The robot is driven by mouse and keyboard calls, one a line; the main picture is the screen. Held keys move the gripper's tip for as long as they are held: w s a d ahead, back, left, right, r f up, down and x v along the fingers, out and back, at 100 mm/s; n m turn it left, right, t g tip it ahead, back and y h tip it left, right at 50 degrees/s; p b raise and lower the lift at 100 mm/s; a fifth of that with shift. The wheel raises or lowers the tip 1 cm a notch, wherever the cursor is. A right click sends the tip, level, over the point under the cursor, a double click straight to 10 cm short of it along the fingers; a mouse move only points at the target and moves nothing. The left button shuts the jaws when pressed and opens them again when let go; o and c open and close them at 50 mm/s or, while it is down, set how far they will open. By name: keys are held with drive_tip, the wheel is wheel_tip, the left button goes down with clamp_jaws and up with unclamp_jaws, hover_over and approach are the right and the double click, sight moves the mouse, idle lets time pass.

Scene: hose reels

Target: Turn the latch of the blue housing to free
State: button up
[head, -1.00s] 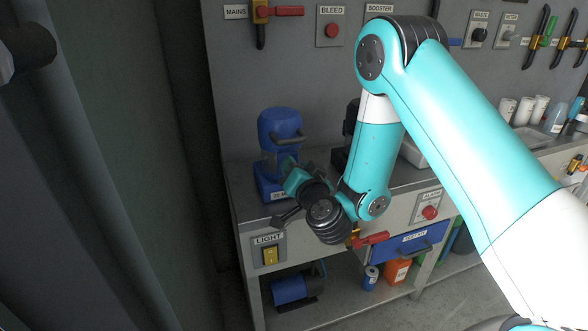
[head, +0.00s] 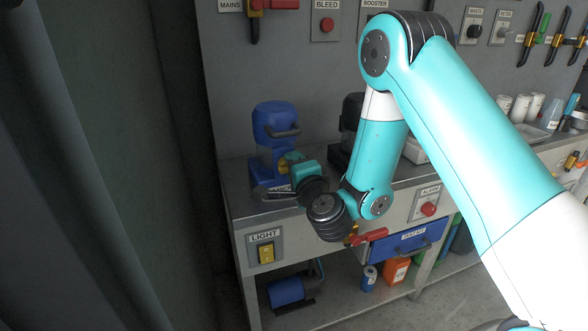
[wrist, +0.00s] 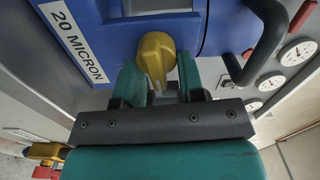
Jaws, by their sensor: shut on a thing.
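The blue housing (head: 275,118) stands at the left end of the bench, with a dark handle (head: 285,131) on its front. In the wrist view the housing (wrist: 215,30) fills the top, with a white "20 MICRON" label (wrist: 75,42). Its yellow latch (wrist: 154,52) sits between the teal fingers of my gripper (wrist: 162,78), which is shut on it. The latch's lower end is partly hidden between the fingers. In the head view my gripper (head: 292,163) is against the housing's front and covers most of the latch.
A dark housing (head: 346,130) stands to the right, partly behind my arm. Below the bench edge are a LIGHT switch (head: 266,253), a red-handled valve (head: 370,237) and a blue drawer (head: 405,243). Pressure gauges (wrist: 299,50) show right in the wrist view.

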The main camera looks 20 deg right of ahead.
drive_tip(key=shift+f+m, duration=0.15)
drive_tip(key=shift+m, duration=0.45)
drive_tip(key=o, duration=0.9)
drive_tip(key=shift+s, duration=0.1)
